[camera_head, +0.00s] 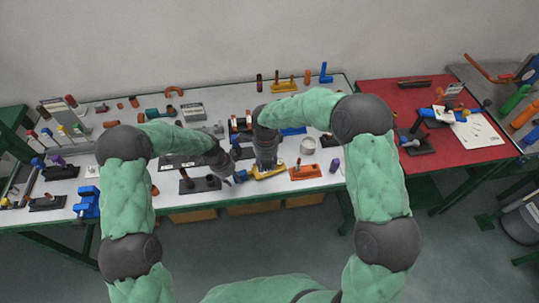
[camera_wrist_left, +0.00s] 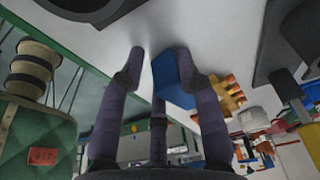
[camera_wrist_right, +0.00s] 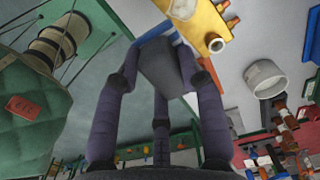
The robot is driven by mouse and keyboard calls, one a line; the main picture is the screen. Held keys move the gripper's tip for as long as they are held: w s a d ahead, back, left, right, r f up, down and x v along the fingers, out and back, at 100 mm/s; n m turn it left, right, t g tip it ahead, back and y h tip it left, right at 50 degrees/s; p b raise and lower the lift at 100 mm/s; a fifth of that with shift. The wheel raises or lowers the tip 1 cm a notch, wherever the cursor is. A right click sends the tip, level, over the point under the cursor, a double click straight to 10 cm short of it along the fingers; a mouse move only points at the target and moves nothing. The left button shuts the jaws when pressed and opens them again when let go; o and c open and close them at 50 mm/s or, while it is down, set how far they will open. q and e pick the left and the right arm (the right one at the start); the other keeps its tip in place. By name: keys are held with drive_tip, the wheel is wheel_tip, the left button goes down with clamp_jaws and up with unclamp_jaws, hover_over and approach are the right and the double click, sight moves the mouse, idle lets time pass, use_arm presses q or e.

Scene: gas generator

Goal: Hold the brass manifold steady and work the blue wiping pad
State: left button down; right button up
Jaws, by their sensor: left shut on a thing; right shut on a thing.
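The yellow brass manifold (camera_head: 268,172) lies near the front middle of the white table. Its stepped body (camera_wrist_left: 222,97) with orange fittings shows in the left wrist view, and a part (camera_wrist_right: 205,30) shows in the right one. My left gripper (camera_head: 232,176) is shut on a blue block (camera_wrist_left: 172,82) at the manifold's left end; whether they are joined is unclear. My right gripper (camera_head: 265,163) is over the manifold, shut on a dark grey block (camera_wrist_right: 163,70) with blue along its far edge, which looks like the blue wiping pad. Its contact with the manifold is hidden.
An orange base (camera_head: 305,172) and a white cup (camera_head: 307,146) stand right of my right gripper. A dark stand (camera_head: 199,184) is left of my left gripper. Tools and parts crowd the white table's left and back. A red table (camera_head: 400,97) adjoins on the right.

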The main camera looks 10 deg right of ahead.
drive_tip(key=shift+f, duration=3.75)
drive_tip(key=shift+w+a+f, duration=0.1)
drive_tip(key=shift+w+f, duration=0.1)
drive_tip(key=shift+w, duration=0.5)
drive_tip(key=shift+w+a, duration=0.1)
drive_tip(key=shift+w, duration=0.3)
drive_tip(key=shift+w+a+f, duration=0.1)
drive_tip(key=shift+w, duration=0.2)
drive_tip(key=shift+w+a, duration=0.2)
drive_tip(key=shift+w, duration=0.75)
drive_tip(key=shift+w+a, duration=0.15)
drive_tip(key=shift+w, duration=0.75)
drive_tip(key=shift+s+d, duration=0.2)
drive_tip(key=shift+s, duration=0.8)
drive_tip(key=shift+s+d, duration=0.25)
drive_tip(key=shift+s, duration=0.7)
drive_tip(key=shift+s+d, duration=0.2)
drive_tip(key=shift+s, duration=0.8)
drive_tip(key=shift+s+r, duration=0.15)
drive_tip(key=shift+r, duration=0.5)
drive_tip(key=shift+s+r, duration=0.15)
drive_tip(key=shift+r, duration=3.35)
